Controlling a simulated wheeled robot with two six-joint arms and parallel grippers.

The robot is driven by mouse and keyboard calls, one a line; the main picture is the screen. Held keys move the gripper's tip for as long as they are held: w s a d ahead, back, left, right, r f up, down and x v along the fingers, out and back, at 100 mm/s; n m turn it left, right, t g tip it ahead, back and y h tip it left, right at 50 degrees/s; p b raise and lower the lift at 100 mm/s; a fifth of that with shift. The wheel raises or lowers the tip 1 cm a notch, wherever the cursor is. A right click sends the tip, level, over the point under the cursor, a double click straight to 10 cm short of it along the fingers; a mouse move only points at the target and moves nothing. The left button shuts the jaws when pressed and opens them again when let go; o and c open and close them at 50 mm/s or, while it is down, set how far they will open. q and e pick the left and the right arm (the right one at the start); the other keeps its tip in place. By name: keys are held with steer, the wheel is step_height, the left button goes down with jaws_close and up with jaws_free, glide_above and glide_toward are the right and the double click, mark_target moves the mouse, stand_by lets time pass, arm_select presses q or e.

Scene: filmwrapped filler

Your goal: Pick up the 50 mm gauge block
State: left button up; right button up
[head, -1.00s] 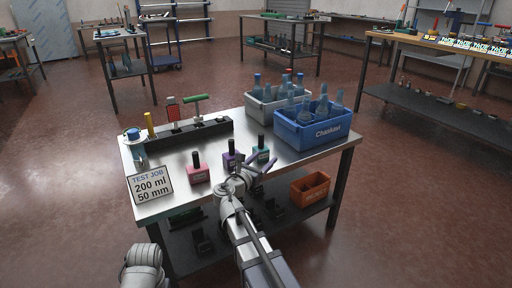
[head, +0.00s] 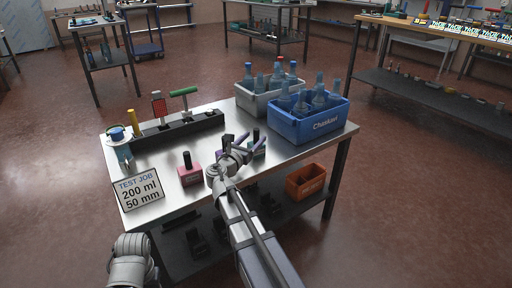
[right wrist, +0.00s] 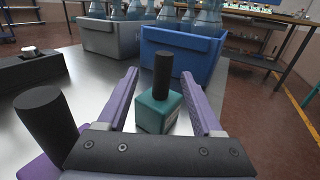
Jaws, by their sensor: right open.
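Three blocks with black upright handles stand on the steel table (head: 160,210); their size labels are too small to read. The pink block (head: 190,175) is left of my right gripper. The teal block (head: 259,149) stands just beyond it. In the right wrist view the teal block (right wrist: 158,112) is upright between the two purple fingers, with a gap on each side. My right gripper (head: 236,140) is open and empty. The purple block (right wrist: 40,168) is at lower left in the wrist view, mostly hidden; my gripper covers it in the head view. My left gripper's fingers are out of view.
A sign (head: 139,191) reads "TEST JOB 200 ml 50 mm". A dark rack (head: 180,132) stands at the back. A blue crate (head: 310,127) and a grey crate (head: 245,101) of bottles stand behind the teal block. An orange bin (head: 305,181) sits on the lower shelf.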

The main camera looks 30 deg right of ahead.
steer(key=shift+x, duration=2.6)
steer(key=shift+s+f, duration=0.15)
steer(key=shift+c, duration=0.2)
jaws_close()
